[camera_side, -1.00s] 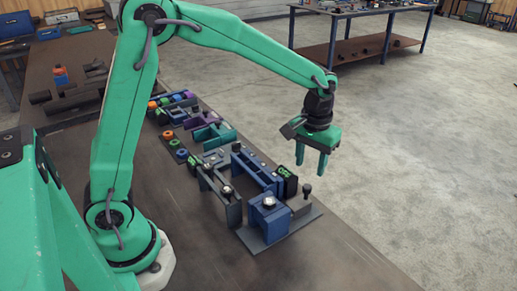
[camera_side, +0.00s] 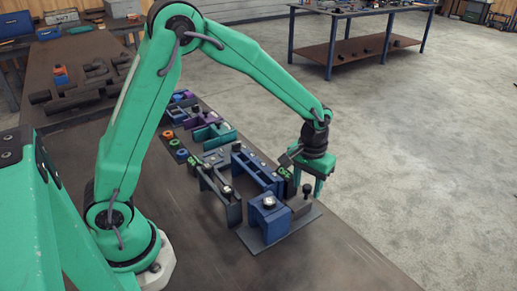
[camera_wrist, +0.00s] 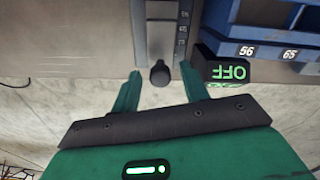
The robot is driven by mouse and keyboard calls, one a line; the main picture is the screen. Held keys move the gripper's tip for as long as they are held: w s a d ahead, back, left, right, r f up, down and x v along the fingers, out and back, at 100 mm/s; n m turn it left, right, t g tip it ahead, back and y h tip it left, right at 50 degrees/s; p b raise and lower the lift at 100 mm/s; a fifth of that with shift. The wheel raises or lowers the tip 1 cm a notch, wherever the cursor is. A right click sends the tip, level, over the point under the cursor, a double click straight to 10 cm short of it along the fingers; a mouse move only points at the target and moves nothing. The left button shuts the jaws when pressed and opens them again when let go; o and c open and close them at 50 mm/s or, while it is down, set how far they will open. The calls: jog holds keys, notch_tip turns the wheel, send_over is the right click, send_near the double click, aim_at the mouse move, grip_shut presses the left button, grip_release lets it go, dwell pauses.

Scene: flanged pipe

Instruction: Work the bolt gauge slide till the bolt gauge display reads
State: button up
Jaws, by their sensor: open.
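My gripper (camera_wrist: 160,85) is open and points down over the outer end of the fixture plate. It also shows in the side view (camera_side: 308,187). A gauge slide with a black round knob (camera_wrist: 160,73) lies between the two fingertips in the wrist view, with a gap on each side. The slide's grey track (camera_wrist: 161,38) has a numbered scale along its right side. The display (camera_wrist: 228,71) beside it reads OFF in green, upside down in the wrist view. In the side view my fingers partly hide the knob and track.
A blue rack with number labels (camera_wrist: 268,45) sits beside the display. Green and purple parts lie farther back along the bench. Bare floor lies to the right.

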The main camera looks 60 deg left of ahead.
aim_at(299, 202)
grip_shut()
jog(key=shift+s, duration=1.1)
grip_release()
jog(key=shift+r, duration=0.1)
notch_tip(299, 202, up, 8)
